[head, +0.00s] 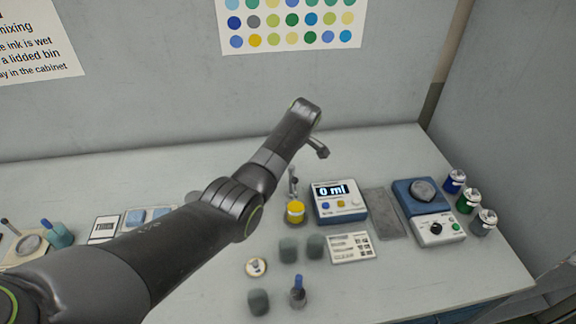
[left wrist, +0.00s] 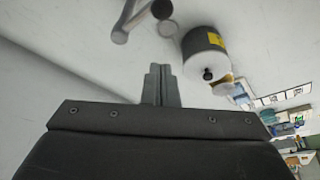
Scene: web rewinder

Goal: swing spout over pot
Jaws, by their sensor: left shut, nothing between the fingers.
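In the left wrist view a grey bent metal tube (left wrist: 122,30), which looks like the spout, lies just ahead of my left gripper (left wrist: 160,70). The gripper is shut and empty, and a gap shows between its fingertips and the tube. In the head view my arm hides most of this area. A thin metal post (head: 292,182) stands behind a small yellow-topped container (head: 295,210); I cannot tell if it is the pot. My right gripper is not in view.
A blue-and-white unit (head: 338,203) reads "0 ml". To its right are a blue device with a grey disc (head: 424,190) and several small jars (head: 468,201). Grey cups (head: 289,250) and a printed card (head: 352,247) are in front. The back wall is close behind.

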